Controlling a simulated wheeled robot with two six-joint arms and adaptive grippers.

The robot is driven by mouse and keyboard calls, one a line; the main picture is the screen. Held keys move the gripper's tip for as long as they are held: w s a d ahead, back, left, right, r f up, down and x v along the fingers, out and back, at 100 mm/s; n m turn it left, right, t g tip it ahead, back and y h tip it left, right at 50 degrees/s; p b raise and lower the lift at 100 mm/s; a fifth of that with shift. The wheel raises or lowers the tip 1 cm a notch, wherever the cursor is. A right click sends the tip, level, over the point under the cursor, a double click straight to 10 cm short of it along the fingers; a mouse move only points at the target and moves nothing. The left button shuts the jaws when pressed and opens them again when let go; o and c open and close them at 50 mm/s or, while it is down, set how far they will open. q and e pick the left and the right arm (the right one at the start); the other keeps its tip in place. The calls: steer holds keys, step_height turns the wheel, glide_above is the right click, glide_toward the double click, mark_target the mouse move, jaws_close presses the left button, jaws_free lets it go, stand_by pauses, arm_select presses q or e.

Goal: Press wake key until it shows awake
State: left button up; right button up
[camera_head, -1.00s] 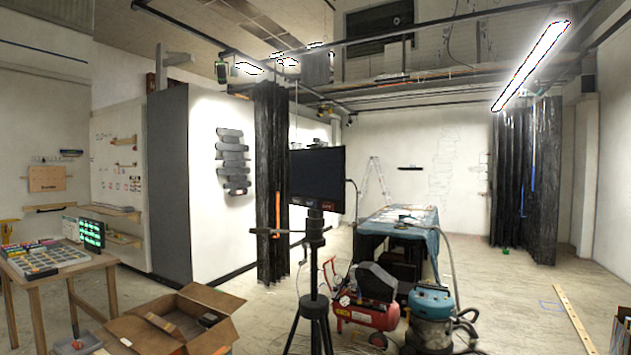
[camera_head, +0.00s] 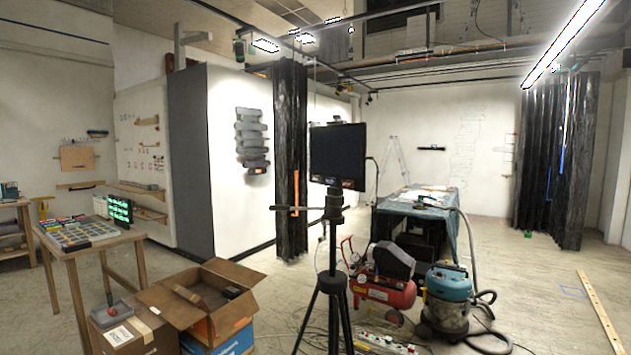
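A dark screen (camera_head: 338,150) stands on a black tripod (camera_head: 333,285) near the middle of the head view. Small coloured key-like marks (camera_head: 340,183) run along its lower edge; they are too small to read, so I cannot tell which is the wake key. The screen face looks dark. Neither of my grippers is in the view.
A wooden table (camera_head: 92,246) with a tray of small items and a green-lit display (camera_head: 119,209) stands at the left. An open cardboard box (camera_head: 243,312) sits front left of the tripod. A red compressor (camera_head: 385,290) and a blue vacuum (camera_head: 447,300) stand right. Floor at far right is mostly clear.

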arm_select(q)
jaws_close()
steer(key=shift+a, duration=0.15)
stand_by(1.3)
